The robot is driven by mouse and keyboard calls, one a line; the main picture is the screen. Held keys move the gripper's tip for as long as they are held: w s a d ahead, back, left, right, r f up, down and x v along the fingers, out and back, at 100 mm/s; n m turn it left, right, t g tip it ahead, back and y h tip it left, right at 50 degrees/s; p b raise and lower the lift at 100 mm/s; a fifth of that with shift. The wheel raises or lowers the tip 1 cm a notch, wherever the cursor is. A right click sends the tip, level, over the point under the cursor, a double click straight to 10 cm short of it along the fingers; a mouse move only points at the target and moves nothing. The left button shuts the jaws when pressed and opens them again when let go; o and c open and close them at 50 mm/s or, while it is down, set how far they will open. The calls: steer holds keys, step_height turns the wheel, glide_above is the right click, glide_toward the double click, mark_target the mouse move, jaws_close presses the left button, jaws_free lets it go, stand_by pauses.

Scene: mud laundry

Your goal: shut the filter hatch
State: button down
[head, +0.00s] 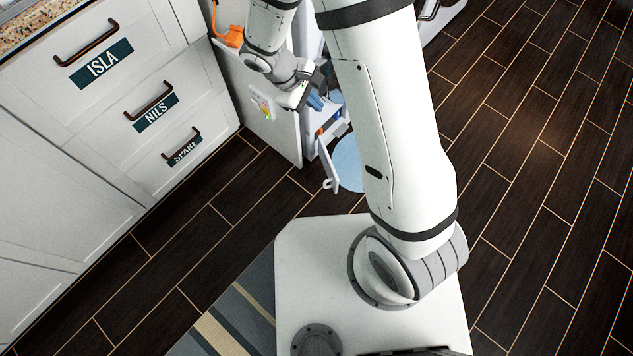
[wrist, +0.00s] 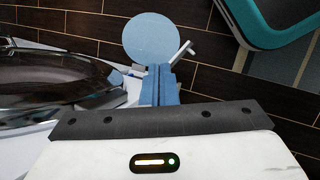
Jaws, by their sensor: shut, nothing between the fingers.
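The filter hatch (head: 328,168) is a small white flap low on the front of a white machine. It stands open, jutting out from the front. In the wrist view a thin white part that looks like the hatch (wrist: 181,53) shows just beyond the fingertips. My gripper (head: 315,101) has blue fingers and is above the hatch, close to the machine's front. In the wrist view the fingers (wrist: 160,82) are together and empty. I cannot tell whether they touch the hatch. My arm hides part of the machine's front.
A light blue disc (head: 349,160) lies on the floor by the hatch. The machine's round dark door (wrist: 60,82) is at left in the wrist view. White drawers (head: 100,75) with name labels stand at left. A striped rug (head: 228,325) is in front; dark floor is clear at right.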

steer(key=s+a+f+n+t+h+b, duration=0.1)
steer(key=s+a+f+n+b, duration=0.2)
steer(key=f, duration=1.1)
steer(key=s+a+f+n+t+b, duration=0.1)
steer(key=a+f+n+b, duration=0.3)
steer(key=f, duration=0.9)
steer(key=s+a+f+n+t+h+b, duration=0.1)
steer(key=s+a+f+n+b, duration=0.2)
steer(key=f, duration=1.1)
steer(key=w+d+f+n+b, duration=0.1)
steer(key=w+d+f+b, duration=0.4)
steer(key=d, duration=0.5)
step_height(320, 180, down, 2)
steer(key=shift+w+d+f, duration=0.15)
steer(key=shift+d+f, duration=0.05)
steer(key=shift+n+t, duration=0.4)
